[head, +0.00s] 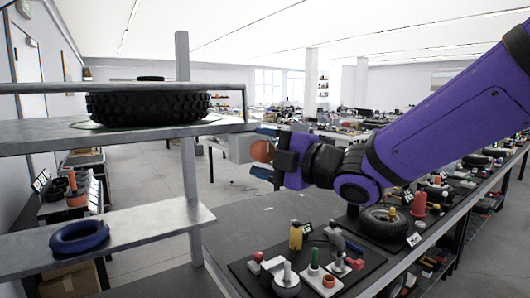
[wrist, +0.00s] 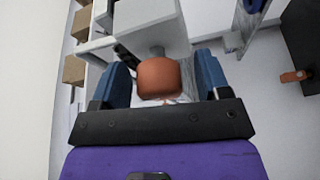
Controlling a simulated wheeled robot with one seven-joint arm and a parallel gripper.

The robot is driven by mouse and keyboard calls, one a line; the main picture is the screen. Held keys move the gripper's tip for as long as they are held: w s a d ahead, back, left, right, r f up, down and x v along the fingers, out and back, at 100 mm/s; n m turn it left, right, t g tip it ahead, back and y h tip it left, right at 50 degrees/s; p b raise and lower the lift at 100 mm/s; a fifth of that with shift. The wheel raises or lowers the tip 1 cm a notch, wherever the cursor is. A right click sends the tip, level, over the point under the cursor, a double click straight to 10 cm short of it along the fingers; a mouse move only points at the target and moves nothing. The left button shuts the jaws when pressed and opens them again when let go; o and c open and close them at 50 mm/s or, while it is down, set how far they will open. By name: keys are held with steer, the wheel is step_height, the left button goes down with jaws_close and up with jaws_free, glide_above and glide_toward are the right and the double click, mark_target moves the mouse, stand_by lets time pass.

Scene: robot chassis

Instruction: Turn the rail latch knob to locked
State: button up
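The latch knob is a rounded orange block (head: 262,151) at the right end of the shelf rail, in front of a light grey box (head: 238,147). In the wrist view the knob (wrist: 158,78) is in the middle, with a short grey shaft (wrist: 157,52) behind it. My gripper (head: 265,150) is open, its blue fingers on either side of the knob. In the wrist view the gripper (wrist: 162,76) shows a small gap on each side of the knob. I cannot read the knob's lock position from these views.
A metal shelf (head: 40,136) with a black tyre (head: 150,107) stands at the left. A lower shelf (head: 150,222) holds a blue ring (head: 79,237). A table (head: 262,222) with several small tools and parts lies below my arm.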

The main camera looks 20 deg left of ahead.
steer(key=v, duration=1)
steer(key=shift+s+d, duration=0.15)
steer(key=shift+d, duration=0.2)
